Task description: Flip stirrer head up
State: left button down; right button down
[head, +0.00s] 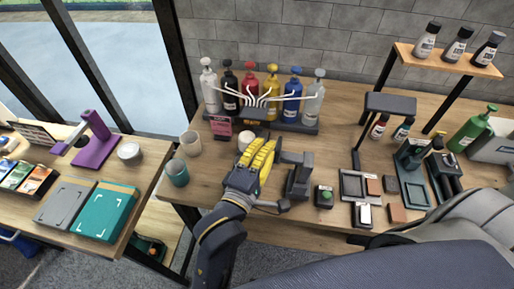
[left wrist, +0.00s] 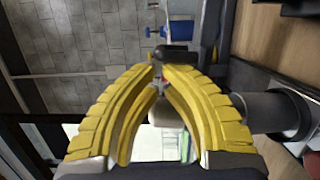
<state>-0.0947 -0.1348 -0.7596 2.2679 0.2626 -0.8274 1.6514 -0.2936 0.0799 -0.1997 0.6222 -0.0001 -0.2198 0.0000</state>
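The stirrer (head: 298,180) is a dark grey upright device near the front middle of the table. Its head (head: 296,157) sits at the top of the column, close to the right side of my left gripper. My left gripper (head: 268,145) has yellow fingers, drawn together over the table just left of the stirrer. In the left wrist view the fingertips (left wrist: 158,70) nearly meet, with no object clearly held between them. A dark bar (left wrist: 176,52) shows just beyond the tips, and a dark cylinder (left wrist: 275,114) stands to the right. I cannot tell whether the fingers touch the stirrer. My right gripper is not in view.
Coloured pump bottles (head: 291,97) stand in a rack behind the gripper. A green-button box (head: 325,197) and trays (head: 355,185) lie to the right. A grey chair-like shape (head: 465,225) covers the front right.

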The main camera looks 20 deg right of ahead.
pick_arm(q)
jog(key=v, duration=1)
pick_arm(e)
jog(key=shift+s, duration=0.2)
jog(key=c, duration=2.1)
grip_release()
